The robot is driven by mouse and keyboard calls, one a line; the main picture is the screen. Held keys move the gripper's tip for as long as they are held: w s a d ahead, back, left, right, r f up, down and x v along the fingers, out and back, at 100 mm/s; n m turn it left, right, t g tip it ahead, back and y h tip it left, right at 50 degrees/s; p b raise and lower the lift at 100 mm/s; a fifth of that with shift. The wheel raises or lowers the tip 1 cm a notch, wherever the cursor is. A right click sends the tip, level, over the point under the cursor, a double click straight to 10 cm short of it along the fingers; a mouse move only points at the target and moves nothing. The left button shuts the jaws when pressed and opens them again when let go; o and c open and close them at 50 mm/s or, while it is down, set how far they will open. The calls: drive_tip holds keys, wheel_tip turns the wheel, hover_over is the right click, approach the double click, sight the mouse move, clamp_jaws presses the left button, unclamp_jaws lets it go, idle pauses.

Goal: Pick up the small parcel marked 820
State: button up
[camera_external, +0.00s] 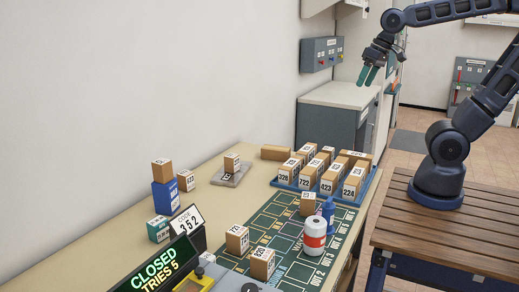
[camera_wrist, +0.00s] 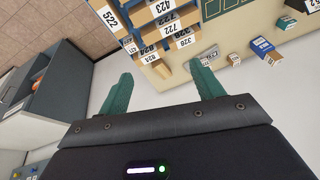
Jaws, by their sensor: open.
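Two small brown parcels stand at the front of the green mat in the external view. The nearer parcel (camera_external: 262,266) has a label that seems to end in 20, but its first digit is unclear. The other parcel (camera_external: 237,241) has a label too small to read surely. I cannot tell for certain which parcel is marked 820. My gripper (camera_external: 367,77) is open and empty, high above the grey cabinet and far from these parcels. In the wrist view, its green fingers (camera_wrist: 161,72) are spread apart with nothing between them.
A blue tray (camera_external: 275,183) holds several parcels, including 328, 722 and 224. A sign (camera_external: 158,270) reads CLOSED, TRIES 5; a card (camera_external: 187,221) shows code 352.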

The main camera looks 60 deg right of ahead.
drive_tip(key=w+a+f+m+g, duration=0.1)
drive_tip(key=w+a+f+m, duration=0.15)
drive_tip(key=w+a, duration=0.45)
drive_tip(key=w+a+f+m+g+y, duration=0.1)
drive_tip(key=w+a+m, duration=0.2)
drive_tip(key=a, duration=0.8)
drive_tip(key=w+a+f+m+g, duration=0.1)
drive_tip(key=w+a+f+m, duration=0.15)
drive_tip(key=w+a, duration=0.5)
drive_tip(key=m+h, duration=0.2)
drive_tip(key=m, duration=0.5)
hover_over(260, 253)
drive_tip(key=shift+g, duration=0.4)
wheel_tip(260, 253, down, 18)
drive_tip(key=shift+f, duration=0.15)
drive_tip(key=shift+a+f, duration=0.1)
drive_tip(key=shift+f, duration=0.15)
wheel_tip(260, 253, down, 5)
drive_tip(key=shift+f, duration=0.2)
drive_tip(key=shift+s+d+f, duration=0.15)
drive_tip(key=shift+f, duration=1.15)
drive_tip(key=shift+s+d+f, duration=0.1)
drive_tip(key=shift+f, duration=1.2)
